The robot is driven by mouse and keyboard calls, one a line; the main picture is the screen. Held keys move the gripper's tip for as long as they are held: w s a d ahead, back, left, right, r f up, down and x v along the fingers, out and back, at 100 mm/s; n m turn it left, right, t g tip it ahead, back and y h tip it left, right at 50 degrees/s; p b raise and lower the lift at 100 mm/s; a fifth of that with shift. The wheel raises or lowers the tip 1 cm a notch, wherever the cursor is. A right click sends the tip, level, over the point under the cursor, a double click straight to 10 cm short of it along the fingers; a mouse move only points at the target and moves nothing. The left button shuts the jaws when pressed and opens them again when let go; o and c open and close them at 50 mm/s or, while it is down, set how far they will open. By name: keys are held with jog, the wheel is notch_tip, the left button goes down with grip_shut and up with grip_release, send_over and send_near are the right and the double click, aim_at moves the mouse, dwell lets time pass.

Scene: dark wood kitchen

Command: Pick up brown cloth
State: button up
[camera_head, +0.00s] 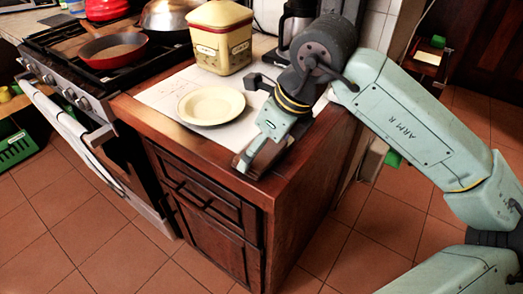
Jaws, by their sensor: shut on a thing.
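My gripper (250,158) points down at the front right corner of the wooden counter. Its fingers are shut on a small brown patch (264,159) that looks like the brown cloth. The cloth is mostly hidden by the fingers and blends with the brown wood edge, so its full outline cannot be told. The fingertips are at the level of the counter top, close to its front edge.
A cream bowl (211,105) sits on the white counter top (160,97) just left of my gripper. A yellow canister (222,38) and a dark coffee maker (297,22) stand behind. A stove (75,60) with a red pan (112,48) is at left. The tiled floor in front is clear.

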aim_at(262, 152)
jog(key=shift+r, duration=0.1)
jog(key=shift+r+b, duration=0.3)
jog(key=shift+r, duration=0.3)
notch_tip(262, 152, up, 2)
jog(key=shift+s+a+r+b, duration=0.1)
jog(key=shift+b, duration=0.3)
jog(key=s+a+r+b, duration=0.1)
jog(key=s+a+b, duration=0.2)
jog(key=s+a, duration=0.7)
jog(key=shift+s+a+r, duration=0.2)
jog(key=shift+a, duration=0.7)
jog(key=o, duration=0.4)
jog(key=c, duration=0.4)
